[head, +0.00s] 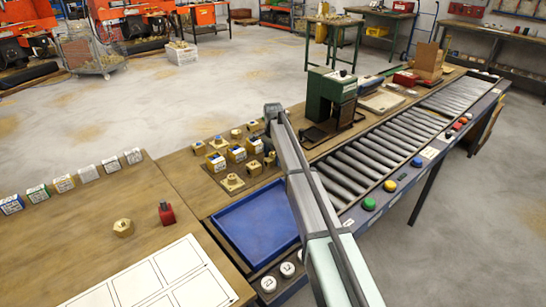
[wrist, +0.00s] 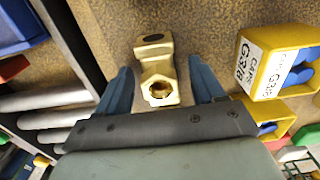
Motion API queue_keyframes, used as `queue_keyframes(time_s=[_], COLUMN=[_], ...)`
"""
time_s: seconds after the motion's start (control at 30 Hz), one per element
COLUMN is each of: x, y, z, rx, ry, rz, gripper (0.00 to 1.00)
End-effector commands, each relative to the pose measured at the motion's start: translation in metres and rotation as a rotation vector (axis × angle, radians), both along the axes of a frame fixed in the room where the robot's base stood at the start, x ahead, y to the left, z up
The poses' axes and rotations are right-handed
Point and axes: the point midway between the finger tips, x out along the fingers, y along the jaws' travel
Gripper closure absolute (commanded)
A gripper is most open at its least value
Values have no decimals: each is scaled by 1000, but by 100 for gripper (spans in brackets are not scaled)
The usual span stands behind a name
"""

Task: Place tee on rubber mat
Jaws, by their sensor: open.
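A brass tee-shaped fitting (wrist: 157,72) lies between the two blue fingers of my gripper (wrist: 160,66) in the wrist view. One open end faces the camera. The fingers stand apart on either side of it, with gaps showing, and are open. Whether the fitting rests on the speckled brown surface below is hard to tell. In the head view my arm hides most of my gripper and this fitting. A dark brown mat (head: 243,179) on the bench holds several brass fittings and yellow boxes; I cannot tell whether it is the rubber mat.
A yellow box of blue caps (wrist: 268,60) stands right of the fitting. A blue tray (head: 232,228) lies in front of the mat. A roller conveyor (head: 385,150) runs along the right, with a green machine (head: 322,97) behind.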

Motion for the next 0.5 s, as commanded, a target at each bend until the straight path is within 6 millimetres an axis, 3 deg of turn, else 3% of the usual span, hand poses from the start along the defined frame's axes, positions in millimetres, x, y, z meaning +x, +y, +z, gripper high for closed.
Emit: queue_keyframes(time_s=[0.27,0.5], x=[0,1], y=[0,0], z=[4,35], rx=[1,1], ry=[-1,-2], rz=[0,0], gripper=[32,32])
